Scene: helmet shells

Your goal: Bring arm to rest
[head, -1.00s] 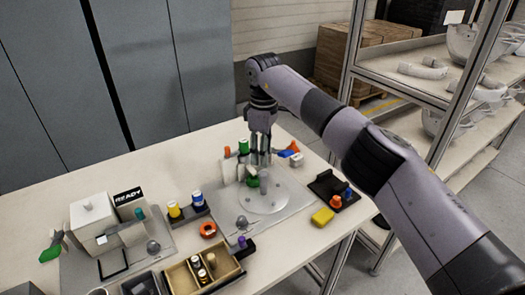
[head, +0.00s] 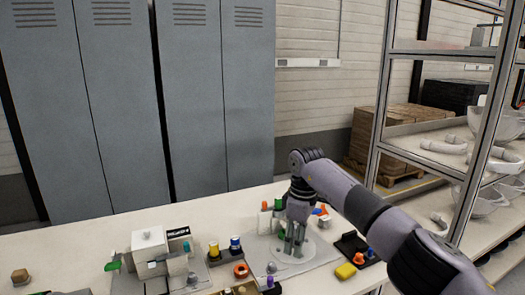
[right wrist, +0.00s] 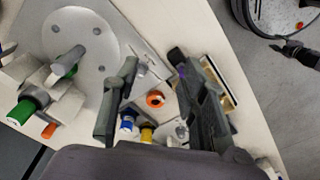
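My right arm reaches in from the right in the head view. Its gripper (head: 292,246) points down in front of the round grey disc (head: 310,247) on the table. In the right wrist view the two fingers of this gripper (right wrist: 154,62) are apart, with nothing between them; they hang over the table. The disc (right wrist: 98,42) lies to their left there, with a grey peg (right wrist: 68,60) on it. The arm and gripper hide part of the disc in the head view. My left gripper is not seen.
A white box (head: 149,242) stands left. A shelf rack (head: 385,130) is at right. Lockers (head: 200,100) stand behind the table.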

